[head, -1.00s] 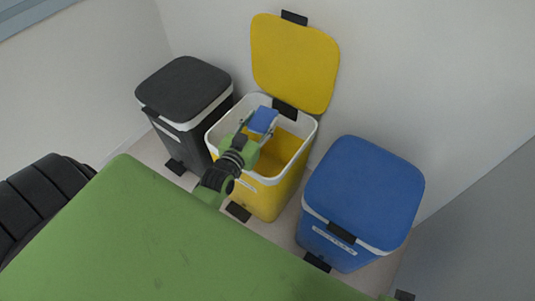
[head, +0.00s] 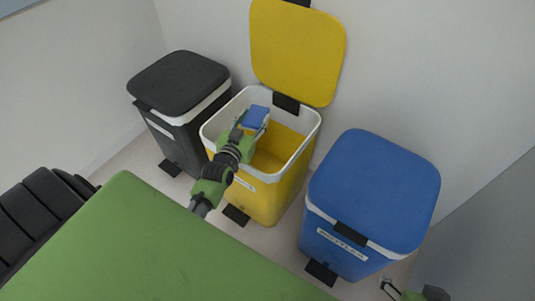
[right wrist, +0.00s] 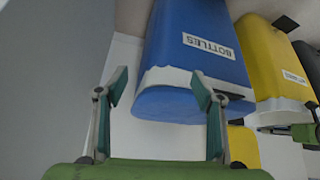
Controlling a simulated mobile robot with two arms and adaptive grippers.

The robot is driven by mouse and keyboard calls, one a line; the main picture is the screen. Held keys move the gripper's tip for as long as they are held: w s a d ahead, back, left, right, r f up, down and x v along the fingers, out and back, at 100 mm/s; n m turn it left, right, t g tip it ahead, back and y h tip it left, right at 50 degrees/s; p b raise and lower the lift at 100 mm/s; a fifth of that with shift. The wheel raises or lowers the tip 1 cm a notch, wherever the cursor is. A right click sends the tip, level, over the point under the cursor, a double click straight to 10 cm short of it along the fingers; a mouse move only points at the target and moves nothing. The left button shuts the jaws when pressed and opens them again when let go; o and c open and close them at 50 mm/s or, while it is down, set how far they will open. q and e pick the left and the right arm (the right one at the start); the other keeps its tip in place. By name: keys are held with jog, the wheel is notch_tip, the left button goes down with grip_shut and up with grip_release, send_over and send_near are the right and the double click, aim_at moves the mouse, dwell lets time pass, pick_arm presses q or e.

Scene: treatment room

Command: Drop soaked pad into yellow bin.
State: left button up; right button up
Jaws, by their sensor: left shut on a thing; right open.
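The yellow bin (head: 268,195) stands between two other bins in the head view, with its yellow lid (head: 297,50) swung up against the wall. The soaked pad (head: 257,117) looks like a small blue block. My left gripper (head: 252,128) is shut on it and holds it over the bin's opening, near the left part of the white rim. The bin's inside below the pad is partly hidden by my arm. My right gripper (head: 390,290) is at the lower right of the head view. In the right wrist view it (right wrist: 160,90) is open and empty, facing the blue bin.
A dark grey bin (head: 180,82) with its lid shut stands left of the yellow bin. A blue bin (head: 372,190) labelled bottles, lid shut, stands to the right. A green surface (head: 150,245) fills the foreground, with a black padded thing (head: 40,215) at left. Walls stand close behind.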

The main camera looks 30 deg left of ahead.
pick_arm(q)
jog(key=shift+f+b, duration=1.25)
jog(key=shift+b, duration=0.05)
jog(key=shift+f, duration=0.1)
pick_arm(e)
jog(key=w+a+r+t+y, duration=0.2)
jog(key=w+a+r+t, duration=0.2)
jog(key=w+r+t, duration=0.3)
jog(key=shift+w+a+r+t, duration=0.25)
jog(key=shift+w+r+t, duration=0.15)
jog(key=shift+w+r, duration=1.9)
jog(key=shift+s+r, duration=0.15)
jog(key=shift+s, duration=0.05)
pick_arm(q)
jog(key=o, duration=0.9)
